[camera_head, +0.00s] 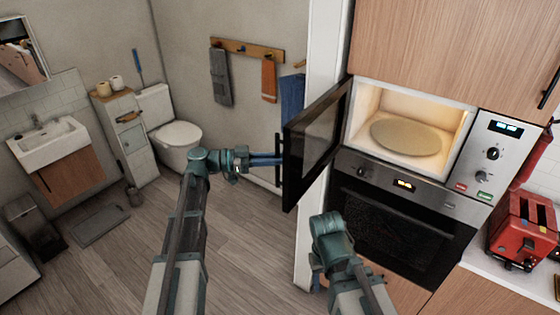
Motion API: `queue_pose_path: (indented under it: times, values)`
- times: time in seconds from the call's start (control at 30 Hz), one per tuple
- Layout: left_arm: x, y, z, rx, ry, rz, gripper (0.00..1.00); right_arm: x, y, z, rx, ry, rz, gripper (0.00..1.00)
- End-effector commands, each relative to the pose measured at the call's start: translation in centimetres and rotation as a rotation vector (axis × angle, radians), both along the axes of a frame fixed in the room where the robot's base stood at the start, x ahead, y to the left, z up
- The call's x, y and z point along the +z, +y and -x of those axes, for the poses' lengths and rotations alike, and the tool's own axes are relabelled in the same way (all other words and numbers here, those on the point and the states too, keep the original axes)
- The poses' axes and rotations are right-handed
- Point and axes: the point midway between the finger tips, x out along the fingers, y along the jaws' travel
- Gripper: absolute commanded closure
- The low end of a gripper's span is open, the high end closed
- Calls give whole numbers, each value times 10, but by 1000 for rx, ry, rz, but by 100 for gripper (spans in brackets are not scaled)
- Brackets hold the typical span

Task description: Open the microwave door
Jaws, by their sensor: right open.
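The microwave (412,128) is built into the cabinet column at the right, with its lit interior and round turntable plate (405,137) in view. Its dark glass door (318,142) stands wide open, swung out to the left. The black door handle (278,160) is at the door's free edge. My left gripper (268,158) is at the handle, with its blue fingers pointing right; whether they grip it is too small to tell. My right gripper (316,281) hangs low in front of the oven's left side, mostly hidden by its own wrist, open and away from the door.
A black oven (400,215) sits directly below the microwave. A red toaster (524,230) stands on the white counter at the right. A white wall edge (325,60) is behind the door. A toilet (178,135) and sink (48,142) are at the left; the floor between is mostly clear.

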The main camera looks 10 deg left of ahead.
Motion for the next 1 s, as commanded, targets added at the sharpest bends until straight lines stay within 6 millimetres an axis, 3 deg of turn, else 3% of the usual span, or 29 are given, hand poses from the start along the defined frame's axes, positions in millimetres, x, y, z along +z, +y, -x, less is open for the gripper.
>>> queue_pose_path:
  times: [0.37,0.4,0.57,0.87,1.0]
  values:
    - [0,1,-1,1,0,0,100,0,0,0,0,0,0,50]
    - [0,1,-1,1,0,0,79,0,0,0,0,0,0,50]
    - [0,0,-1,1,0,0,53,0,0,0,0,0,0,50]
    - [0,3,-1,2,0,0,53,0,0,0,0,0,0,50]
    - [0,19,2,4,0,0,53,0,0,0,0,0,0,50]
